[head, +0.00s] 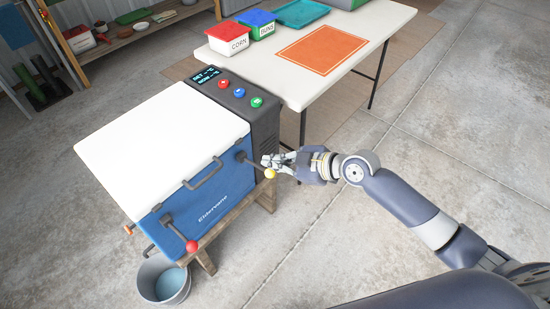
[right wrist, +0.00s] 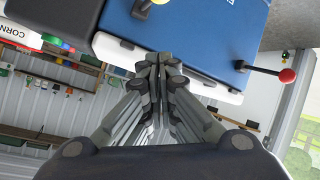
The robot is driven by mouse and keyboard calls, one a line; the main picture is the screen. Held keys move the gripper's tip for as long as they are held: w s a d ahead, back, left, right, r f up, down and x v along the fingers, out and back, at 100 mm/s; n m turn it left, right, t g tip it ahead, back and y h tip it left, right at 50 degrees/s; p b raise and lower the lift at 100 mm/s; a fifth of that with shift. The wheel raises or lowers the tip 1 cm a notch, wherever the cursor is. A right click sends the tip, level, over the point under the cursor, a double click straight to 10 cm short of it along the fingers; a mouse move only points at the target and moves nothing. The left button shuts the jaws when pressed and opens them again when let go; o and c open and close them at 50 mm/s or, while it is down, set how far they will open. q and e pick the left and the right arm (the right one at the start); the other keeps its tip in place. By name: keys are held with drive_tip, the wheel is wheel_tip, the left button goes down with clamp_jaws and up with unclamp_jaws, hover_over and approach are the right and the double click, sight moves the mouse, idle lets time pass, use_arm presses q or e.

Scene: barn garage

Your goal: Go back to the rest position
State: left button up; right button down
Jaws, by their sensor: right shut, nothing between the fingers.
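My right gripper (head: 284,161) is shut and empty at the right side of a blue and white machine, close to its yellow-knobbed lever (head: 270,173). I cannot tell whether it touches the lever. In the right wrist view its closed fingers (right wrist: 158,62) point toward the blue front of the machine (right wrist: 195,35). The machine has a white lid (head: 160,140), which is closed, and a second lever with a red knob (head: 192,246). My right arm comes in from the lower right. My left gripper is not in view.
A wooden stand (head: 235,217) carries the machine. A grey bucket (head: 163,282) stands on the floor below it. A white table (head: 380,18) behind holds an orange mat (head: 322,49), a red CORN box (head: 229,39), a blue-lidded box (head: 256,23) and a teal tray (head: 302,13). The concrete floor at right is clear.

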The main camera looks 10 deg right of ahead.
drive_tip(key=d+f+m+h+p, duration=0.1)
drive_tip(key=d+f+m+h, duration=0.2)
drive_tip(key=f, duration=0.5)
drive_tip(key=d+f+m+h, duration=0.1)
drive_tip(key=d+f+m, duration=0.1)
drive_tip(key=d+f, duration=0.45)
drive_tip(key=s+d+f+m+g+h, duration=0.1)
drive_tip(key=s+d+f+m+h, duration=0.1)
drive_tip(key=s+f, duration=0.45)
drive_tip(key=s+d+f+m+g+h, duration=0.15)
drive_tip(key=s+f, duration=0.25)
drive_tip(key=f, duration=0.6)
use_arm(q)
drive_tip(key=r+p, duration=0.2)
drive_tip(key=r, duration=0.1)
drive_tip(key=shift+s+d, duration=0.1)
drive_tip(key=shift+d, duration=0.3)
use_arm(e)
drive_tip(key=s+f+m+g, duration=0.1)
drive_tip(key=s+f, duration=0.4)
drive_tip(key=s, duration=0.6)
drive_tip(key=s+f+m+g+h, duration=0.1)
drive_tip(key=s+f, duration=0.4)
drive_tip(key=s, duration=0.7)
drive_tip(key=s+f+m+g, duration=0.2)
drive_tip(key=s+f, duration=0.3)
drive_tip(key=s, duration=0.7)
drive_tip(key=shift+s+a+f+g+h, duration=0.15)
drive_tip(key=shift+a+f+g+h, duration=0.2)
drive_tip(key=shift+a+f, duration=0.05)
